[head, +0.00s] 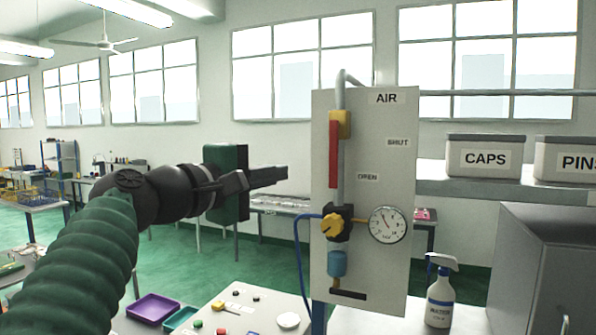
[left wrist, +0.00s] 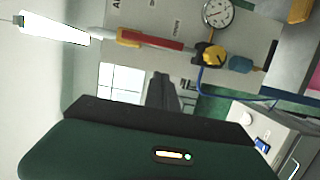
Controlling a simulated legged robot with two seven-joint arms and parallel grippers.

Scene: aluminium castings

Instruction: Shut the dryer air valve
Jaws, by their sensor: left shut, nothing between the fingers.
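The air valve has a yellow body (head: 341,124) on a grey vertical pipe, on a pale panel (head: 390,250) labelled AIR. Its red lever (head: 334,155) hangs straight down along the pipe, its lower end about level with the OPEN label (head: 368,177). The SHUT label (head: 398,142) is higher and to the right. The red lever also shows in the left wrist view (left wrist: 155,42). My left gripper (head: 284,174) is shut and empty, left of the lever and apart from it in the picture, fingers pointing right. My right gripper is out of view.
Below the valve are a yellow-knobbed regulator (head: 336,224), a gauge (head: 388,224) and a blue hose (head: 298,255). A spray bottle (head: 440,295) stands right of the panel. A control box (head: 245,305) and purple tray (head: 153,307) lie below my left arm.

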